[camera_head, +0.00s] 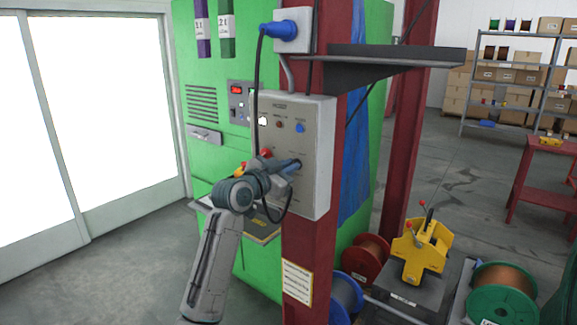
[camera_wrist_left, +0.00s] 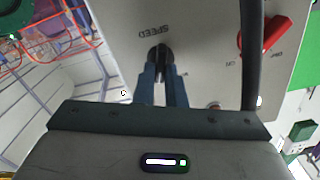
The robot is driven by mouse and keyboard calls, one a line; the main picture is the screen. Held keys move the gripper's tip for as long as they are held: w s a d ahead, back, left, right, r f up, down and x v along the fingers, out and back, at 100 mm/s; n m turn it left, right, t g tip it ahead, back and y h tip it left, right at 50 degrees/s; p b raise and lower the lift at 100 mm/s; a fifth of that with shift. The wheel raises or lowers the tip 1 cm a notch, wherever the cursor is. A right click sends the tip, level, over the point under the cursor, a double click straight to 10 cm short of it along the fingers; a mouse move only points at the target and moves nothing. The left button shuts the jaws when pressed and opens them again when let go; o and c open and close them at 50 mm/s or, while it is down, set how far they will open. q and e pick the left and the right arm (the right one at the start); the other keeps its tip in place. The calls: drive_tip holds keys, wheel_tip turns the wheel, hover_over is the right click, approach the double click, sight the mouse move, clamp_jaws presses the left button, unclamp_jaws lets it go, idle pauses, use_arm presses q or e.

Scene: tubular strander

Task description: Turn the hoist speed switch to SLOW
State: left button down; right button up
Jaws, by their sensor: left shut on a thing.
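The hoist control box (camera_head: 313,185) is a light grey box on a red column in the head view. Its panel (camera_wrist_left: 205,35) fills much of the left wrist view. The speed switch (camera_wrist_left: 159,51) is a small black knob beside the "SPEED" lettering. My left gripper (camera_head: 297,165) reaches the panel's lower part from the left. In the left wrist view its blue-grey fingers (camera_wrist_left: 160,72) are shut on the speed switch, one on each side. The fingers cover part of the knob, so I cannot tell which position it points to. My right gripper is not in view.
A red rotary switch (camera_wrist_left: 266,35) sits on the same panel, with a dark cable (camera_wrist_left: 252,50) hanging close to it. A blue plug (camera_head: 279,31) is above the box. A dark shelf (camera_head: 400,60) juts out to the right. The green cabinet (camera_head: 210,150) stands behind.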

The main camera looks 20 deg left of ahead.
use_arm(q)
drive_tip(key=shift+w+a+n+p, duration=0.15)
drive_tip(key=shift+n+p, duration=1.05)
drive_tip(key=shift+n, duration=1.3)
drive_tip(key=shift+a+n+p, duration=0.15)
drive_tip(key=shift+n+p, duration=1)
drive_tip(key=shift+n, duration=1.35)
drive_tip(key=c, duration=1.5)
unclamp_jaws()
drive_tip(key=b+v, duration=0.4)
drive_tip(key=v, duration=0.6)
drive_tip(key=shift+s, duration=0.4)
